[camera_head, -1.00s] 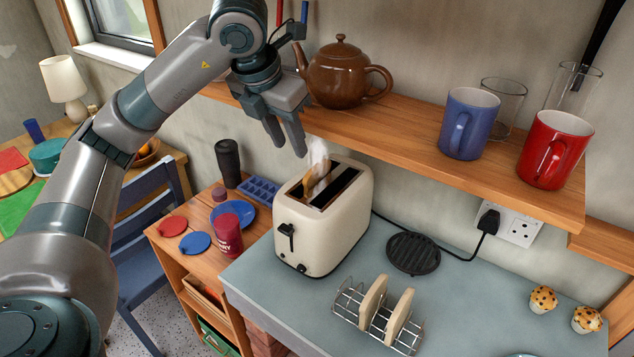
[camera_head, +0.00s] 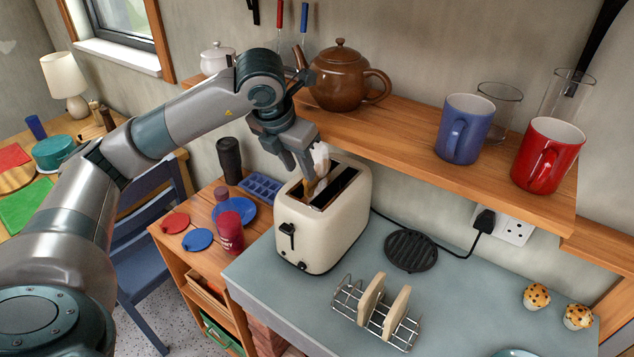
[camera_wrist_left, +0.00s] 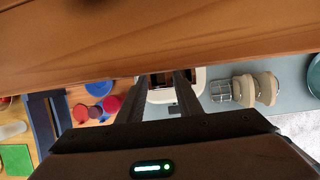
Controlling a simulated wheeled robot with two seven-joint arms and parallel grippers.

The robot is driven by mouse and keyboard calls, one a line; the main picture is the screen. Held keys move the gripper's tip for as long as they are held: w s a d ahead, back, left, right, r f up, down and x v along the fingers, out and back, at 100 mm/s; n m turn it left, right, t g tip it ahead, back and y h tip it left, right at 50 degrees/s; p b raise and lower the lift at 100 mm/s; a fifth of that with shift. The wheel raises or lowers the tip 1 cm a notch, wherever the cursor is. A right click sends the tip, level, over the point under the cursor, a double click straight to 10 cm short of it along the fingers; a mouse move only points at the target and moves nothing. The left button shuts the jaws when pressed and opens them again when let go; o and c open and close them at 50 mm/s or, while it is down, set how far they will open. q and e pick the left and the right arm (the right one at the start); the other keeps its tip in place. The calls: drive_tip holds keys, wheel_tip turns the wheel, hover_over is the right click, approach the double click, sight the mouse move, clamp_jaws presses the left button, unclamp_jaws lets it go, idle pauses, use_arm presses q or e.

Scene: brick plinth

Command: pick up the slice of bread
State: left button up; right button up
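A browned slice of bread (camera_head: 322,186) stands upright in the near-left slot of the cream toaster (camera_head: 322,234), its top edge sticking out. A white wisp, seemingly steam, shows above it. My left gripper (camera_head: 308,174) is just above that slot, fingers pointing down, close to the slice's top; I cannot tell whether they touch it. In the left wrist view the two fingers (camera_wrist_left: 162,78) are apart, with the toaster (camera_wrist_left: 190,82) below and between them. The slice is hard to make out there. My right gripper is out of view.
A wooden shelf (camera_head: 430,155) with a teapot (camera_head: 340,80) and mugs overhangs close behind the gripper. A wire rack (camera_head: 345,303) with two pale bread slices stands in front of the toaster. A black trivet (camera_head: 411,251) lies to the right.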

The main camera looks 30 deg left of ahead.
sight(305, 182)
use_arm(q)
drive_tip(key=p+x, duration=0.3)
drive_tip(key=x, duration=0.1)
drive_tip(key=shift+w+a, duration=0.1)
drive_tip(key=shift+a, duration=0.15)
drive_tip(key=shift+w+f, duration=0.2)
drive_tip(key=shift+f, duration=0.35)
clamp_jaws()
